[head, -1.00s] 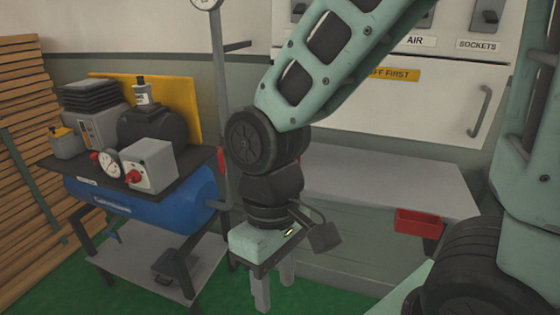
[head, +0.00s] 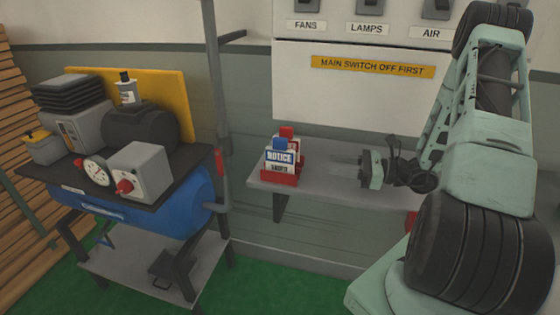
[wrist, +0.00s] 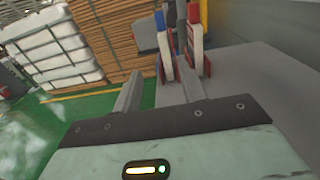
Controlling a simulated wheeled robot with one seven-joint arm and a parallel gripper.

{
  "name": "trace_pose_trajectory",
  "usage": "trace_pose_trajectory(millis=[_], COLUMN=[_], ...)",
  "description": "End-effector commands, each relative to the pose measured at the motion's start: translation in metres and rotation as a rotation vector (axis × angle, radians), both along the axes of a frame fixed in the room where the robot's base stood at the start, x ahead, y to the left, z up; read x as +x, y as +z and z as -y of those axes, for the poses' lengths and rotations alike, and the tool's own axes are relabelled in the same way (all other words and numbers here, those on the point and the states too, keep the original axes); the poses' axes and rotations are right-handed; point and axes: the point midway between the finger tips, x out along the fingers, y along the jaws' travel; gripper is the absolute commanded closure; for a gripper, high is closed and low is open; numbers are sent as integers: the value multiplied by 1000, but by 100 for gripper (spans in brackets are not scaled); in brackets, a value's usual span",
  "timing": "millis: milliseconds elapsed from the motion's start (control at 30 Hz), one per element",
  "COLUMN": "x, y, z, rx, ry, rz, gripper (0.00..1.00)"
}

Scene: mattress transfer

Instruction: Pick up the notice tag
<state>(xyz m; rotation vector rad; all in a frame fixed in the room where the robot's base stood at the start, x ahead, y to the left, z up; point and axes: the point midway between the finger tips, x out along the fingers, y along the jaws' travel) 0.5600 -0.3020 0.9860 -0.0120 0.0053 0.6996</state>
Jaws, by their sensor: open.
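The notice tag (head: 280,157) is a white card with a blue top and a "NOTICE" label. It stands upright in a small red holder (head: 284,179) on the left end of the grey shelf. Another tag with a red top (head: 287,133) stands behind it. My gripper (head: 338,161) is open and empty, just right of the holder, with its fingers pointing left at it. In the wrist view the tags (wrist: 165,47) stand beyond the open fingers (wrist: 160,92), apart from them. The lower part of the tag is hidden by the holder.
The grey shelf (head: 325,183) runs under my gripper and is otherwise clear near the holder. A white switch panel (head: 340,95) hangs above it. A blue compressor (head: 135,205) on a stand and a grey post (head: 215,110) are to the left.

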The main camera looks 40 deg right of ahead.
Motion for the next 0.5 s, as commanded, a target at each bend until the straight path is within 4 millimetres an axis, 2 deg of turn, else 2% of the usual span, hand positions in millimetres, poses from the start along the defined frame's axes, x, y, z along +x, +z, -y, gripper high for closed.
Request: trace_pose_trajectory(millis=[67, 133, 500], x=[1, 7, 66], y=[-1, -1, 1], z=[6, 3, -45], rx=[14, 18, 15], ry=[-33, -40, -34], rz=[2, 2, 1], gripper=[58, 58, 58])
